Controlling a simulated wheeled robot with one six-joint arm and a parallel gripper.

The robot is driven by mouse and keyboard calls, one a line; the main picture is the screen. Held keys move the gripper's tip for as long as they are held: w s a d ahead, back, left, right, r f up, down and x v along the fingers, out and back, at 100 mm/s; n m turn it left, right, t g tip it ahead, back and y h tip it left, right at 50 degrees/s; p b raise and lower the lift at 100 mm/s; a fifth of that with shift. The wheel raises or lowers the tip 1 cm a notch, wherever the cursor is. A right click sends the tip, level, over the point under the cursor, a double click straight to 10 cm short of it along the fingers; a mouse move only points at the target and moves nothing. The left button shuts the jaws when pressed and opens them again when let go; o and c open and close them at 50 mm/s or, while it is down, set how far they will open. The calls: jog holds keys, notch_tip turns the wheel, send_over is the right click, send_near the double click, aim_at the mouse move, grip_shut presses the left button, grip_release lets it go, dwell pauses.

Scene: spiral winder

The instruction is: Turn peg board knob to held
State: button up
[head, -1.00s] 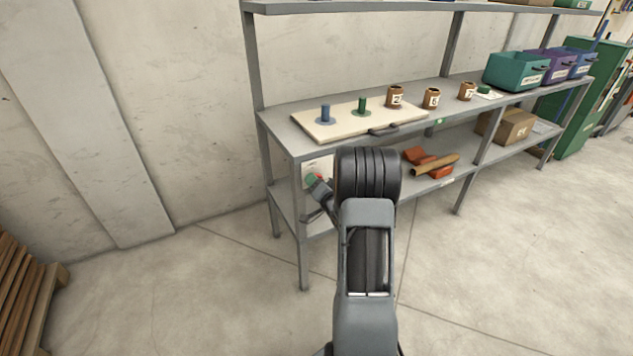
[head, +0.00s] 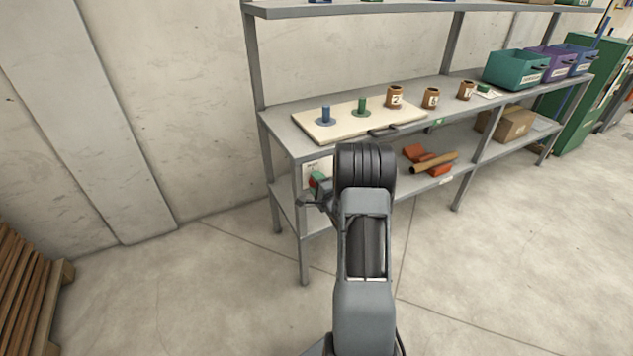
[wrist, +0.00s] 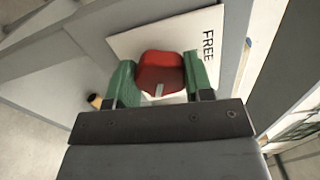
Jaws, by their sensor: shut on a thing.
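The peg board knob (wrist: 160,72) is red with a pale pointer mark on its near lower side. It sits on a white plate (wrist: 130,42) whose visible word reads "FREE"; any other lettering is hidden. My gripper (wrist: 161,82) has its two green fingers closed on either side of the knob in the wrist view. In the head view my gripper (head: 316,190) is at the shelf's left end below the board, mostly hidden behind my arm. The peg board (head: 345,128) lies on the upper shelf with a blue peg (head: 326,114) and a green peg (head: 362,105).
Orange pieces and a brown tube (head: 436,163) lie on the lower shelf. A shelf leg (head: 301,240) stands close to my gripper. The floor left of the shelf is clear up to a wooden pallet (head: 25,290).

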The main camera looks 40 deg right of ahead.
jog(key=shift+m, duration=0.7)
jog(key=o, duration=0.9)
jog(key=s, duration=0.4)
jog(key=s+a+p, duration=0.1)
jog(key=s, duration=0.4)
jog(key=s+a, duration=0.1)
jog(key=s, duration=0.3)
jog(key=shift+s+p, duration=0.3)
jog(key=shift+s, duration=0.1)
